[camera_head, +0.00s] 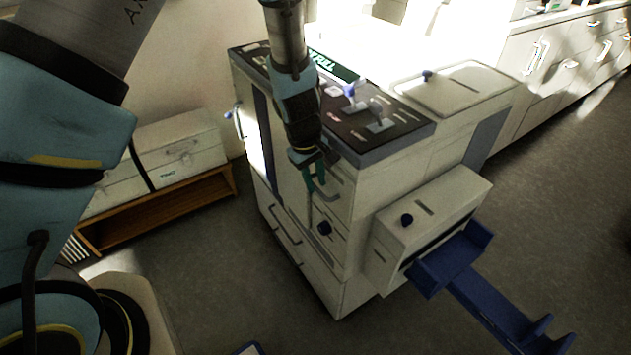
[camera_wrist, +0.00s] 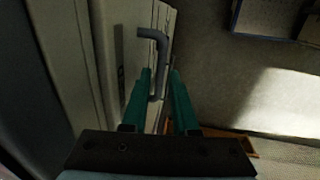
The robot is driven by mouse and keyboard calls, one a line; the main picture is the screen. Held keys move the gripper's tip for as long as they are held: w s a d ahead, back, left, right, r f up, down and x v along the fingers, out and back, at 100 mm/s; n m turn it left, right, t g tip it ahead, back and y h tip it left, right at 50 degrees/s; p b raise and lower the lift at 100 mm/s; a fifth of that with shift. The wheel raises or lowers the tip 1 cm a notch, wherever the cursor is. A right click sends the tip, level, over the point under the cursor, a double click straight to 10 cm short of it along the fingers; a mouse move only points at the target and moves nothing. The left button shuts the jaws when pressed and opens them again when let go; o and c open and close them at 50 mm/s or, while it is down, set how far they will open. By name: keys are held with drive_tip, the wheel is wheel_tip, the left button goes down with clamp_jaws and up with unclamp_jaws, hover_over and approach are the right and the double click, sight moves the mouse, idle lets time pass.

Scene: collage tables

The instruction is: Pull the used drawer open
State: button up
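A cream machine cabinet (camera_head: 290,190) stands in the middle of the head view, with drawer and door fronts. I cannot read which front is the used drawer. My gripper (camera_head: 314,190) hangs point-down at its upper front, by a grey bar handle (camera_head: 331,188). In the wrist view, the two teal fingers of my gripper (camera_wrist: 160,72) stand apart. A bent grey handle (camera_wrist: 161,52) runs between their tips, in front of a pale panel (camera_wrist: 97,65). A small gap shows beside the handle; firm contact cannot be seen. The panel looks closed.
A side unit with a blue chute (camera_head: 450,258) sticks out to the right. A wooden shelf (camera_head: 165,208) with a pale case stands at left.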

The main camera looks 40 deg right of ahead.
drive_tip(key=shift+d+f, duration=0.1)
drive_tip(key=shift+f, duration=0.25)
drive_tip(key=shift+c, duration=0.2)
clamp_jaws()
idle(1.0)
